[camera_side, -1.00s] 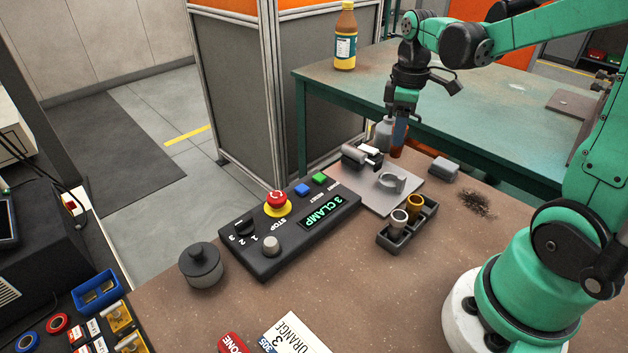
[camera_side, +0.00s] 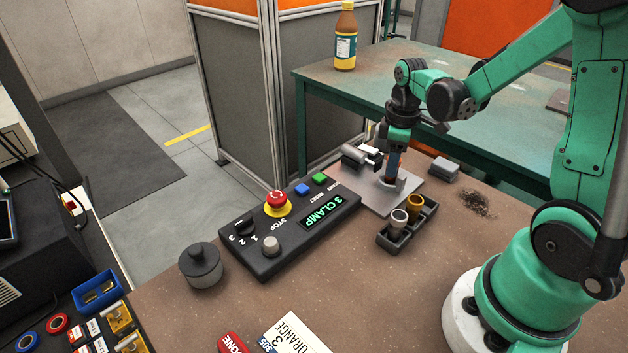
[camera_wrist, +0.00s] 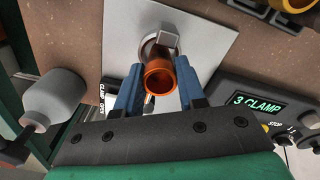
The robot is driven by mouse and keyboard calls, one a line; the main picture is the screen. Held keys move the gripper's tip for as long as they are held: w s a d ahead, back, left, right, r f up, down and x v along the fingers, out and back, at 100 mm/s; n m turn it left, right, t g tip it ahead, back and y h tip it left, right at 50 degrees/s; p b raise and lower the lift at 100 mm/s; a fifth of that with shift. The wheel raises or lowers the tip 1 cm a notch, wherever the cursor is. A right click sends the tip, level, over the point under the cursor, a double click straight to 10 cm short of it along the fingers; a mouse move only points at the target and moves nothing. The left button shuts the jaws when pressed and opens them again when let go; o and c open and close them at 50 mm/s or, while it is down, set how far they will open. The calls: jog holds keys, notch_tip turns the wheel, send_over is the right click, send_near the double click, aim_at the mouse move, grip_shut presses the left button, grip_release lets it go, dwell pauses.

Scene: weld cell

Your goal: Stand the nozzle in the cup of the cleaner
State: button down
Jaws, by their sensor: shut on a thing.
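My gripper (camera_side: 392,166) points down over the cleaner's grey plate (camera_side: 375,203). It is shut on a copper-orange nozzle, with a blue finger on each side of it. In the wrist view the nozzle (camera_wrist: 160,80) shows its round open end between the fingertips. The grey cup (camera_side: 402,182) stands on the plate, partly hidden by the gripper and nozzle. In the wrist view the cup (camera_wrist: 149,48) shows just beyond the nozzle and is partly covered by it. I cannot tell whether the nozzle's lower end is inside the cup.
A clamp unit (camera_side: 357,156) stands at the plate's left edge. A dark tray (camera_side: 392,243) with a grey and a gold nozzle stands close in front. A control box (camera_side: 268,254) reads "3 CLAMP".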

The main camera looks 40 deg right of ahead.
jog(key=c, duration=0.5)
grip_release()
notch_tip(320, 180, up, 12)
jog(key=a+m+t, duration=0.1)
jog(key=a+t, duration=0.1)
jog(key=a, duration=0.2)
jog(key=s+a+f+m+t, duration=0.1)
jog(key=a+m+t, duration=0.1)
jog(key=a, duration=0.3)
jog(key=a+f+m+t, duration=0.1)
jog(key=a+m+t, duration=0.1)
jog(key=a+t, duration=0.1)
jog(key=shift+s+a+f, duration=0.1)
jog(key=shift+a+f, duration=0.05)
jog(key=shift+a, duration=0.25)
jog(key=shift+s+a+f, duration=0.1)
jog(key=shift+a, duration=0.3)
